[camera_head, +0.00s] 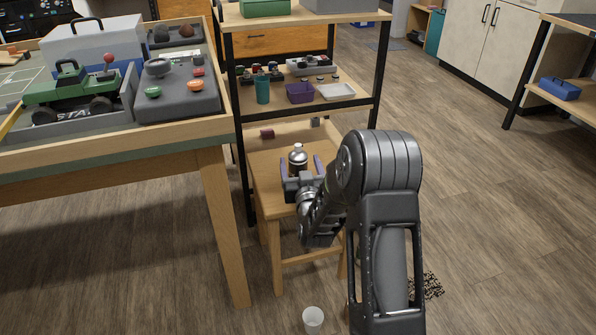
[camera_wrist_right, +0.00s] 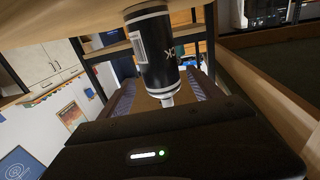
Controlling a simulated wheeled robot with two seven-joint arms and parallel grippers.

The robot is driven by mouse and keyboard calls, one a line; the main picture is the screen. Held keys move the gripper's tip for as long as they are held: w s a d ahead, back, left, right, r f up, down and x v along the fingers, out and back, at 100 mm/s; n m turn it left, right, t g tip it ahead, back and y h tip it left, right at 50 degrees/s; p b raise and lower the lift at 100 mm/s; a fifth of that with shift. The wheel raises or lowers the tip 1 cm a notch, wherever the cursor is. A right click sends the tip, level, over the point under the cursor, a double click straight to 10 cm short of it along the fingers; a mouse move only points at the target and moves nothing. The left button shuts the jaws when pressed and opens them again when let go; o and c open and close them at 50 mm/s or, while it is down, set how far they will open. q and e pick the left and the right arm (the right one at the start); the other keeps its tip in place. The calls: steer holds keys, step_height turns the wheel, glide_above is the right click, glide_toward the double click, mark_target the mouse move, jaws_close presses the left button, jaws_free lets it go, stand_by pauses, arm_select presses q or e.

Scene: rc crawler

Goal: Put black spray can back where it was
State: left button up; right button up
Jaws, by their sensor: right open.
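The black spray can (camera_head: 297,159) with a pale top stands upright on the wooden stool (camera_head: 263,176). My right gripper (camera_head: 301,165) is at the can, with one finger on each side of it. In the right wrist view, which is upside down, the black can (camera_wrist_right: 155,55) with white markings sits between the two spread fingers (camera_wrist_right: 163,92). The jaws are open; whether either finger touches the can is unclear. My right forearm hides part of the stool. My left gripper is out of view.
A small dark red item (camera_head: 267,133) lies at the back of the stool. A shelf rack (camera_head: 378,70) with a teal cup (camera_head: 262,90) and purple bin (camera_head: 300,93) stands behind. A workbench (camera_head: 130,150) with a green crawler (camera_head: 72,92) is left. A white cup (camera_head: 313,319) is on the floor.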

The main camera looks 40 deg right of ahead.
steer(key=b+x, duration=0.2)
steer(key=x, duration=0.2)
steer(key=shift+w, duration=0.45)
steer(key=shift+w+d+r, duration=0.1)
steer(key=shift+w+d, duration=0.05)
steer(key=shift+c, duration=0.2)
jaws_close()
stand_by(0.6)
steer(key=shift+r, duration=0.2)
step_height(320, 180, up, 10)
steer(key=p, duration=0.4)
steer(key=shift+f, duration=0.15)
stand_by(0.3)
